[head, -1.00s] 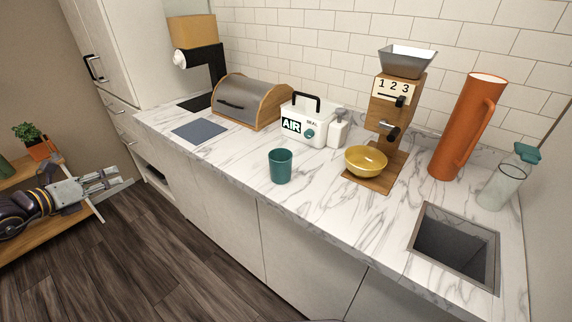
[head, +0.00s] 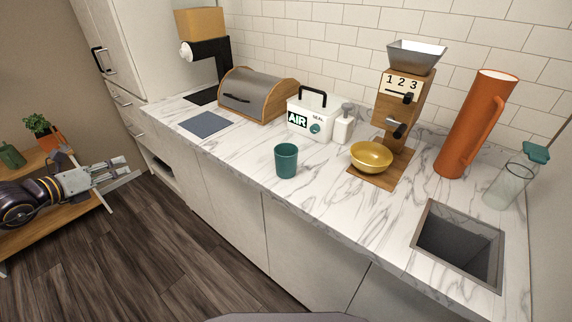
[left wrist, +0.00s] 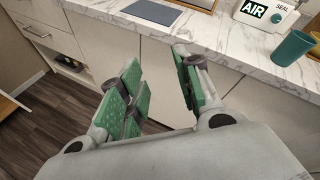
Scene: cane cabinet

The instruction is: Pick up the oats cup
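A teal cup (head: 286,161), the only cup I see, stands upright on the marble counter (head: 335,190) near its front edge. It also shows at the right side of the left wrist view (left wrist: 291,48). I cannot see inside it in detail. My left gripper (head: 134,169) is far to the left of the cup, off the counter, in front of the cabinets. In the left wrist view the left gripper (left wrist: 160,72) is open, its green-padded fingers apart with nothing between them. My right gripper is out of view.
Behind the cup stand a white AIR box (head: 309,120) and a pump bottle (head: 344,124). To its right are a yellow bowl (head: 371,157) on a wooden dispenser (head: 400,110), an orange pitcher (head: 475,125) and a recessed bin (head: 458,247). A wooden bread box (head: 258,94) stands left.

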